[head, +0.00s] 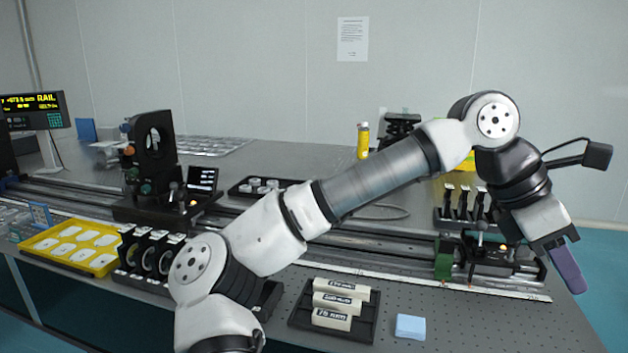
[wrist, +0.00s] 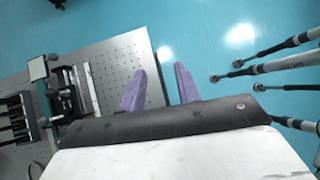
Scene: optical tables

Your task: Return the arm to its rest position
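My arm stretches across the head view from lower left to upper right, bent at its elbow. My gripper (head: 566,265) hangs at the right, pointing down, near the table's right edge. In the wrist view my gripper (wrist: 160,88) shows two purple fingers set apart with nothing between them. Below the fingers are the table's edge and the teal floor (wrist: 190,35). In the head view only one finger shows clearly.
The optical table (head: 470,325) carries a long rail with a carriage (head: 487,257) close to my gripper. A black tray (head: 300,318) of labelled blocks, a blue block (head: 410,326) and a yellow tray (head: 70,245) lie in front.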

